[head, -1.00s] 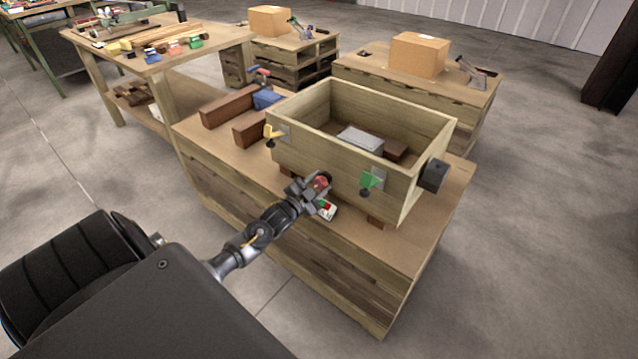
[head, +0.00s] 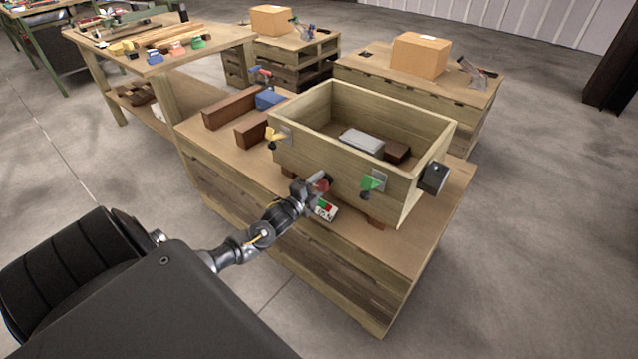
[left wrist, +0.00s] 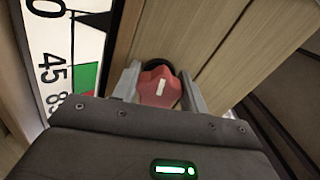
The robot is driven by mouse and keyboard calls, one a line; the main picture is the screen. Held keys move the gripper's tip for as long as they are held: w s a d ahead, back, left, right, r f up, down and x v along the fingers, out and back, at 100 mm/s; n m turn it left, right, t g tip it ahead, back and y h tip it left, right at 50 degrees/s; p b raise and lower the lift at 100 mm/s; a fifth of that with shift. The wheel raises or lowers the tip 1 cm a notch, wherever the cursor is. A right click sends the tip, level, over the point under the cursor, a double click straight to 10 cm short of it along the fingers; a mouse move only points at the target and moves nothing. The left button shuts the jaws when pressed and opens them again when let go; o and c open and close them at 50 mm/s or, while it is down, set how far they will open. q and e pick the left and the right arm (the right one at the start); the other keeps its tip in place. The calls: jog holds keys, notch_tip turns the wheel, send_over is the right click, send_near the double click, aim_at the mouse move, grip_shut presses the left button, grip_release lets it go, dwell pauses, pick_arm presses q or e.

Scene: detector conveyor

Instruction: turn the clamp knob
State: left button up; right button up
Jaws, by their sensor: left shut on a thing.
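The red clamp knob (left wrist: 160,88), with a white mark on it, sits on the front of the wooden box (head: 325,160). My left gripper (head: 316,185) is shut on the knob, with one finger on each side of it in the left wrist view (left wrist: 158,92). The knob also shows in the head view (head: 321,185), partly hidden by the gripper. A white dial plate (left wrist: 68,50) with numbers and green and red areas stands beside the knob; it also shows below the gripper in the head view (head: 325,211). My right gripper is not in view.
A green knob (head: 371,183) and a yellow knob (head: 275,138) are on the box front. A black block (head: 433,177) is on its right end. The box holds a grey block (head: 362,141). Brown blocks (head: 231,105) lie behind on the bench (head: 425,240).

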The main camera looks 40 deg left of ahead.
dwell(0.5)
pick_arm(q)
jog(key=o, duration=1)
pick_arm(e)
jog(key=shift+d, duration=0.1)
pick_arm(q)
jog(key=shift+s, duration=0.1)
jog(key=shift+s+f, duration=0.1)
jog(key=shift+s, duration=0.25)
jog(key=s, duration=1)
jog(key=shift+p, duration=0.35)
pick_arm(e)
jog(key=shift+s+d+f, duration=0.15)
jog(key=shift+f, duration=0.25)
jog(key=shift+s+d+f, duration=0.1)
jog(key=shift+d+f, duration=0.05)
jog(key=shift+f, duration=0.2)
pick_arm(q)
jog(key=shift+d, duration=0.1)
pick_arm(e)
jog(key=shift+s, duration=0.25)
